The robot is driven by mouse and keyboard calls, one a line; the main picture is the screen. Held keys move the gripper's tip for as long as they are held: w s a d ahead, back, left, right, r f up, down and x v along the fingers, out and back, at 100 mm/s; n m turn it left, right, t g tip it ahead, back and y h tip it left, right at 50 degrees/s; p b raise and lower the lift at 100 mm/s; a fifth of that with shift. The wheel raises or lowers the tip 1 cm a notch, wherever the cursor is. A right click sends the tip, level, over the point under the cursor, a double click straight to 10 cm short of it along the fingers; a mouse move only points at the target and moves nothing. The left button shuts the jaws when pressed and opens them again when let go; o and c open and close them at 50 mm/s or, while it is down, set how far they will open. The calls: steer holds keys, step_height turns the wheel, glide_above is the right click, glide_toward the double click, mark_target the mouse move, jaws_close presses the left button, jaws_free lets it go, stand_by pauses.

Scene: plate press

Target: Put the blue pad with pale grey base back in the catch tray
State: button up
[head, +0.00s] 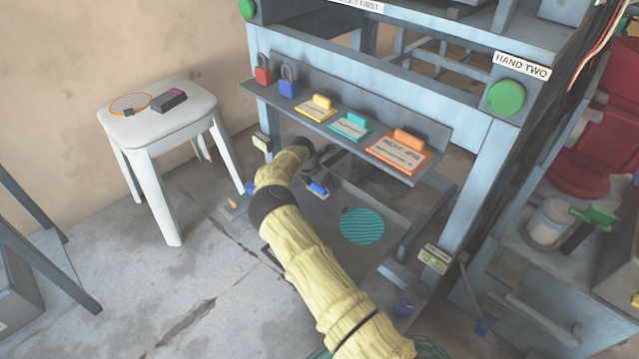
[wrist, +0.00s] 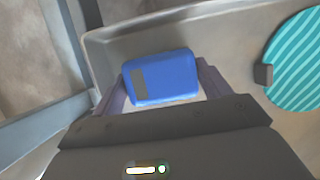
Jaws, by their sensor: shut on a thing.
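The blue pad (wrist: 165,78) sits between the two dark fingers of my gripper (wrist: 162,84) in the wrist view, with a grey patch on its left side. Its pale grey base is mostly hidden. In the head view the pad (head: 318,188) shows as a small blue piece past the end of my yellow-sleeved arm. My gripper is shut on it. The catch tray (head: 325,216) is a grey tray low under the press. The pad appears over the tray's far left part, near its wall (wrist: 125,38). I cannot tell whether it touches the tray floor.
A teal striped disc (head: 362,226) with a small grey block lies in the tray, right of the pad. A shelf (head: 440,135) with padlocks and coloured tags overhangs the tray. A white stool (head: 160,120) stands left. Press legs flank the tray.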

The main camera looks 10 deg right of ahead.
steer(key=o, duration=1)
steer(key=shift+c, duration=0.2)
steer(key=p+v, duration=0.8)
steer(key=v, duration=0.4)
steer(key=shift+p, duration=0.4)
steer(key=shift+d+r, duration=0.1)
